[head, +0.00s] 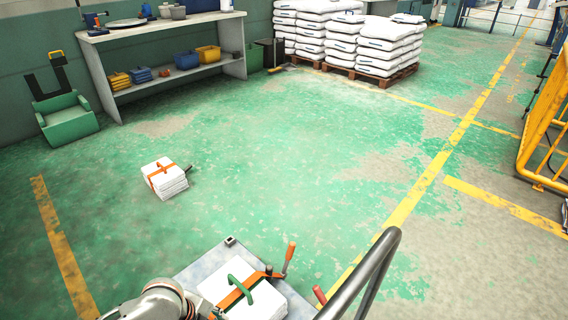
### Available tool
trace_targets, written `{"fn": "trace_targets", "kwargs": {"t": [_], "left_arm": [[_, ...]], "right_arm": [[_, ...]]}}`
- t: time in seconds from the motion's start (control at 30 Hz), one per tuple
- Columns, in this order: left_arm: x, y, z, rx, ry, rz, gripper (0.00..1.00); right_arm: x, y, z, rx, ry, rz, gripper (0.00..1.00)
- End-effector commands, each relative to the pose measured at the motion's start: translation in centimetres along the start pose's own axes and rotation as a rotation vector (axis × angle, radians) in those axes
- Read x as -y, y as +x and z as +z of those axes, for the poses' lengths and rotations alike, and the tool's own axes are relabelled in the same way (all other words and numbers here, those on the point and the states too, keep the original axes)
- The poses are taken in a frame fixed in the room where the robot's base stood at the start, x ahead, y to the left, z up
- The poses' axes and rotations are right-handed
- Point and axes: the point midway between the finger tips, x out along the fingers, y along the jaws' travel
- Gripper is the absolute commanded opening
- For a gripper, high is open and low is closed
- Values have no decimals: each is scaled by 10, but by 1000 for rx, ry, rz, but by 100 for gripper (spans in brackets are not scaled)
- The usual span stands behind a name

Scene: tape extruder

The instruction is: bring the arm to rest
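A pale grey rounded arm link, which looks like part of my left arm, enters at the bottom left edge of the head view. No fingers of my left gripper can be made out there; the frame edge cuts the arm off. My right arm and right gripper do not show. Just right of the arm link, a white block-like stack (268,302) with an orange strap and a green handle (240,285) sits on a grey flat surface (205,262). Whether the arm touches the stack cannot be told.
An orange-handled tool (290,254) stands beside the stack. A grey bent rail (372,272) rises at the bottom right. A strapped white bundle (164,179) lies on the open green floor. A bench (165,32), a green bin (66,119), sack pallets and a yellow barrier (545,118) stand farther off.

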Motion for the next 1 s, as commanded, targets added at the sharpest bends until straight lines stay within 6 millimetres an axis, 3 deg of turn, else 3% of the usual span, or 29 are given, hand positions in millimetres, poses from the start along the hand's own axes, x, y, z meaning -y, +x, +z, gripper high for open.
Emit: {"fn": "trace_targets", "kwargs": {"t": [0.03, 0.3, 0.47, 0.77, 1.0], "left_arm": [[13, -20, -15, -16, -46, -56, 40], [23, -59, -70, -119, -340, -252, 40], [22, -87, -93, -181, -522, -354, 40], [-3, -139, -114, -280, -866, -514, 40], [-48, -181, -114, -326, -1130, -619, 40]], "right_arm": [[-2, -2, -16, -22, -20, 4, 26], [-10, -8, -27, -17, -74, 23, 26], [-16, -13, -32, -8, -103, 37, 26], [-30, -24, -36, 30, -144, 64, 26], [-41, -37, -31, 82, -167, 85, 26]]}}
